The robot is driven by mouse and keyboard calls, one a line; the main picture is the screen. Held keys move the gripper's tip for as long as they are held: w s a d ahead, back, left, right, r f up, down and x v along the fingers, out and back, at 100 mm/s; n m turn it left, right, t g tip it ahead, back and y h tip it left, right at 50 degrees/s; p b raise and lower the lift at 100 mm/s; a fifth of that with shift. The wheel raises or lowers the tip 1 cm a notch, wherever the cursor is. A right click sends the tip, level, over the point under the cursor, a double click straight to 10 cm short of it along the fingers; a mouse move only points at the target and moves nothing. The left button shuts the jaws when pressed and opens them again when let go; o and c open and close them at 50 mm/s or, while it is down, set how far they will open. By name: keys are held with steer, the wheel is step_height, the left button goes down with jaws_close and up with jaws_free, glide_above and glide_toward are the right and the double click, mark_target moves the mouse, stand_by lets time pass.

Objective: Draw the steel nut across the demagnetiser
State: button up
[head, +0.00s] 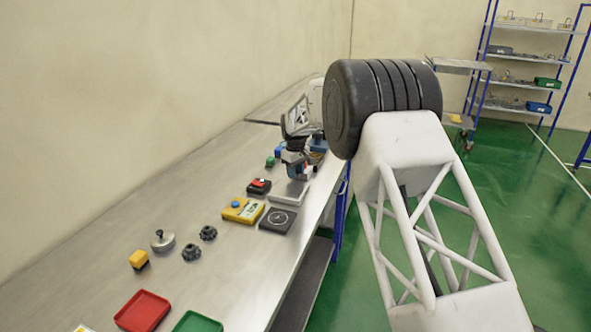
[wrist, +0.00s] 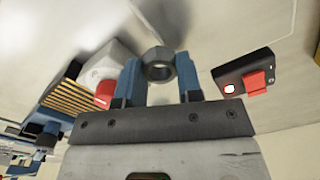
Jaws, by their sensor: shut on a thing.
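The steel nut (wrist: 158,65), a dark grey ring with a hole, sits between the blue fingers of my gripper (wrist: 159,82) in the wrist view. My gripper is shut on it. In the head view my gripper (head: 294,172) is low over the bench, above or just behind a light grey plate (head: 288,194); the nut cannot be made out there. A black box with a red switch (wrist: 246,75) lies right of the nut in the wrist view, apart from it; it also shows in the head view (head: 259,187). I cannot tell for sure which device is the demagnetiser.
A yellow device (head: 242,210) and a dark square pad (head: 278,221) lie nearer on the bench. Black knobs (head: 208,233), a lid (head: 163,241), a yellow block (head: 138,258), a red tray (head: 142,311) and a green tray (head: 198,323) stand further forward. Bare bench lies between them.

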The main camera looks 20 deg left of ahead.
steer(key=shift+s, duration=7.2)
steer(key=shift+s+r, duration=0.65)
steer(key=shift+r, duration=2.25)
steer(key=shift+r, duration=0.1)
